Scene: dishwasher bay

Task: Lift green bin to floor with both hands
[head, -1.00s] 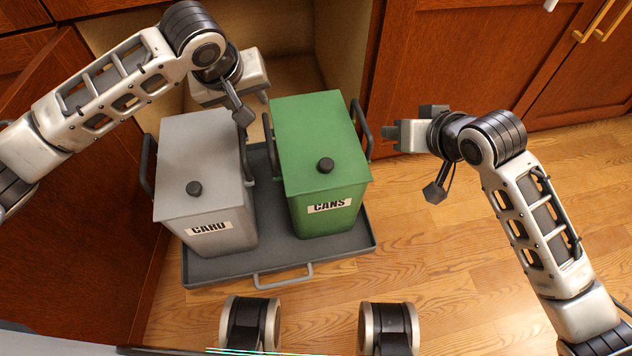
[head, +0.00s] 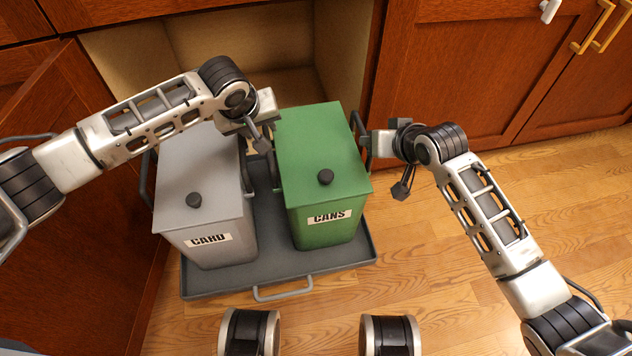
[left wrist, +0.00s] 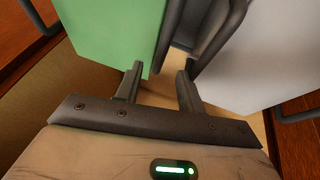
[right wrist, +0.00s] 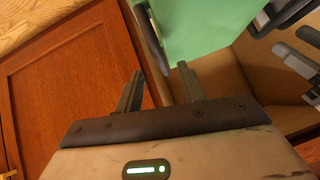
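The green bin (head: 308,145), marked CANS, stands upright on the dark tray (head: 275,258) with its lid on. Its right handle (head: 358,125) shows in the head view; its left handle is partly hidden by my left arm. My left gripper (left wrist: 160,78) is open at the bin's left side, in the gap between the two bins; the green bin's side (left wrist: 110,30) is close ahead. My right gripper (right wrist: 160,78) is open at the bin's right side, its fingers close to the dark right handle (right wrist: 150,38). I cannot tell whether either gripper touches its handle.
A grey bin (head: 200,165) marked CARD stands close to the left on the same tray. The open cabinet (head: 270,50) is behind. A wooden door (head: 80,220) stands at the left. The wooden floor (head: 450,270) is clear in front and to the right.

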